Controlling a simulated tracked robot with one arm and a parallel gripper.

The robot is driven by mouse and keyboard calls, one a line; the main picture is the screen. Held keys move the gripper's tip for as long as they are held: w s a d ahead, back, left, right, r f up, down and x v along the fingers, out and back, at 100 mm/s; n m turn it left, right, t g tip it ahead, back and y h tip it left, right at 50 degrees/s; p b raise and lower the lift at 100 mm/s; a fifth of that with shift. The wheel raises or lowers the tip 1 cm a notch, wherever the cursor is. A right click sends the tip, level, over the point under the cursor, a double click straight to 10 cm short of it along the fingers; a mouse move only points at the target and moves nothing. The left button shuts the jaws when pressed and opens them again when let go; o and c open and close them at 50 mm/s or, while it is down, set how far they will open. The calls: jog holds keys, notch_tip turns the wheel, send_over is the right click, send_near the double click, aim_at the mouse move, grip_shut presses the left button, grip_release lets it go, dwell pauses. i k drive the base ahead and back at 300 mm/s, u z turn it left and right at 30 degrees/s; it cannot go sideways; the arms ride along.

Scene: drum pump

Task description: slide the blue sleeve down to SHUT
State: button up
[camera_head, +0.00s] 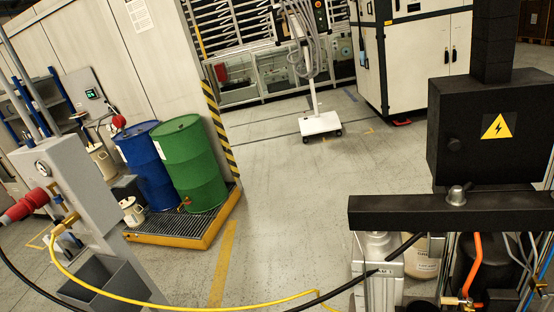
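A blue drum (150,166) and a green drum (190,160) stand upright side by side on a yellow-edged spill pallet (206,236) at centre left. A small brass-coloured tap shows low on the green drum. A grey post (80,180) at the left carries a red connector (24,206) and a brass fitting (64,210) with a yellow hose (150,303). My gripper does not show in the picture.
A black box with a warning triangle (497,127) and a dark bar (400,211) fill the right foreground. A white wheeled stand (320,123) is at the back. Grey floor (290,210) lies clear in the middle.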

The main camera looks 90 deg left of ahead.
aim_at(58, 199)
jog(key=u, duration=1.85)
jog(key=i, duration=0.1)
jog(key=u, duration=2.65)
jog(key=k, duration=1.35)
jog(key=z, duration=0.4)
jog(key=i, duration=0.95)
jog(key=z, duration=0.1)
